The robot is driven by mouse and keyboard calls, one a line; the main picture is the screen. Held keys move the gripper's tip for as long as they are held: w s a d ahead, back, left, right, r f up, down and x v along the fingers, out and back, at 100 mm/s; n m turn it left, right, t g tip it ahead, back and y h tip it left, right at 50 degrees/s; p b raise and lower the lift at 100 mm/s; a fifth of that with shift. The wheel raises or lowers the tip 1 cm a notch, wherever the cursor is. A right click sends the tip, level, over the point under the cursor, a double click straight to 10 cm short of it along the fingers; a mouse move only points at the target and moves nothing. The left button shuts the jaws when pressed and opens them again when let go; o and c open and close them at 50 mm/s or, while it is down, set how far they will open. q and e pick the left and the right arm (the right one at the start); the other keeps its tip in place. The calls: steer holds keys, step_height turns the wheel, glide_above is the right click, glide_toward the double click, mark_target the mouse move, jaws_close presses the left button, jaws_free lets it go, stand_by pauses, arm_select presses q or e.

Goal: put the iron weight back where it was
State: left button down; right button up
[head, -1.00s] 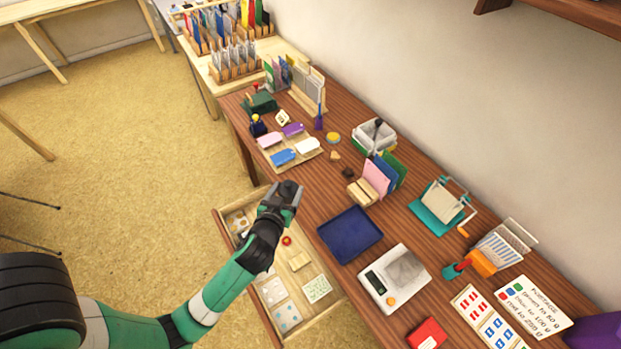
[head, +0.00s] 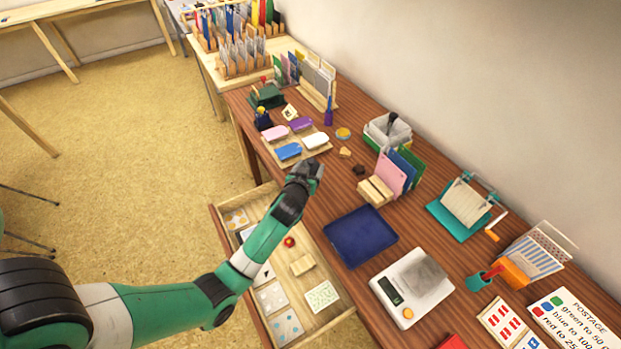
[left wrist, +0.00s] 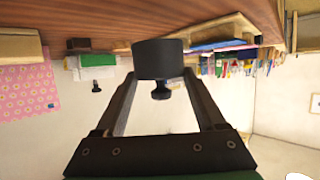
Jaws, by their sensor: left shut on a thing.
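My left gripper (head: 306,170) is shut on the iron weight (left wrist: 158,60), a dark squat cylinder with a small knob. In the left wrist view, the weight sits between the fingertips (left wrist: 158,75). In the head view, the gripper is above the wooden table's near edge, between the inkpad board and the blue tray (head: 340,232); the weight is hard to tell from the dark fingers there. The white scale (head: 408,312) stands on the table with a grey slab on it. My right gripper is not in view.
An open drawer (head: 258,318) with cards and a small red item lies below my left arm. Coloured inkpads (head: 289,151) sit on a board beyond the gripper.

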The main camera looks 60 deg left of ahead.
mark_target(311, 174)
arm_select(q)
steer(key=shift+w+a+f+b, duration=0.1)
steer(key=shift+f+b, duration=0.5)
steer(key=shift+f, duration=0.25)
steer(key=shift+w+a+f+b, duration=0.1)
steer(key=shift+f+b, duration=0.45)
steer(key=shift+f, duration=0.25)
steer(key=shift+f, duration=0.2)
jaws_free()
steer(key=shift+f, duration=0.1)
steer(key=shift+d+r, duration=0.1)
steer(key=shift+r, duration=0.25)
steer(key=p+v, duration=0.4)
steer(key=v, duration=0.7)
steer(key=shift+s+d, duration=0.3)
steer(key=shift+d, duration=0.05)
steer(key=shift+r, duration=0.1)
